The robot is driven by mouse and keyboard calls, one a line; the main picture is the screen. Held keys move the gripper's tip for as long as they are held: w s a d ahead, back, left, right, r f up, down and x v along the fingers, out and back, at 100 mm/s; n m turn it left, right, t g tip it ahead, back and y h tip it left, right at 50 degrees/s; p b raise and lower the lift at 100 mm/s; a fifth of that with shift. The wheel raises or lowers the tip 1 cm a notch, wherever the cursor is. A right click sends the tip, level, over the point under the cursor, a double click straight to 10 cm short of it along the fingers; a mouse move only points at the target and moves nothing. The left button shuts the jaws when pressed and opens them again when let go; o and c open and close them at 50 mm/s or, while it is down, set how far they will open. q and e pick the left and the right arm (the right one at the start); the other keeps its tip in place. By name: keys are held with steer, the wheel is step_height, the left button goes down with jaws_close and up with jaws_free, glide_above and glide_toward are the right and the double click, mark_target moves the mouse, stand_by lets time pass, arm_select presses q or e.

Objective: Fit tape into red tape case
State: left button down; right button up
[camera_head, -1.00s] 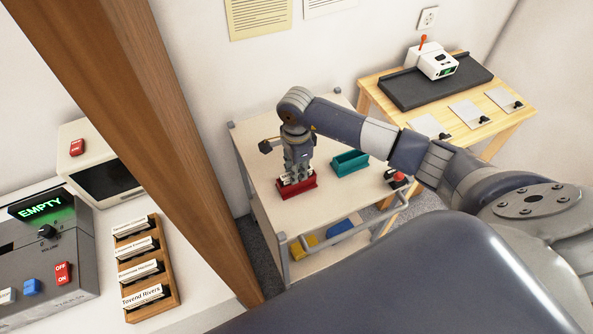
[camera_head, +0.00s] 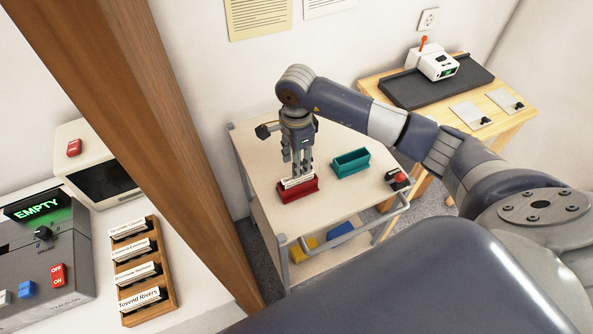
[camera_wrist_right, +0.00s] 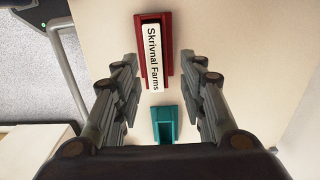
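The red tape case (camera_head: 299,193) stands on the cart top in the head view and shows in the right wrist view (camera_wrist_right: 171,47). A tape with a white label (camera_head: 297,181), reading "Skrivnal Farms" in the right wrist view (camera_wrist_right: 153,58), stands in the red case, its label edge above the rim. I cannot tell how deep it sits. My right gripper (camera_head: 297,171) points down just above the tape. My left gripper is not in view.
A teal case (camera_head: 351,164) stands beside the red one on the cart (camera_head: 258,150). A red button (camera_head: 398,178) is at the cart's right corner. A wooden rack of labelled tapes (camera_head: 172,297) is on the left counter, past a wooden post (camera_head: 168,140).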

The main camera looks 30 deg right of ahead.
step_height(320, 180, up, 7)
steer(key=b, duration=0.1)
steer(key=shift+f, duration=0.1)
stand_by(0.6)
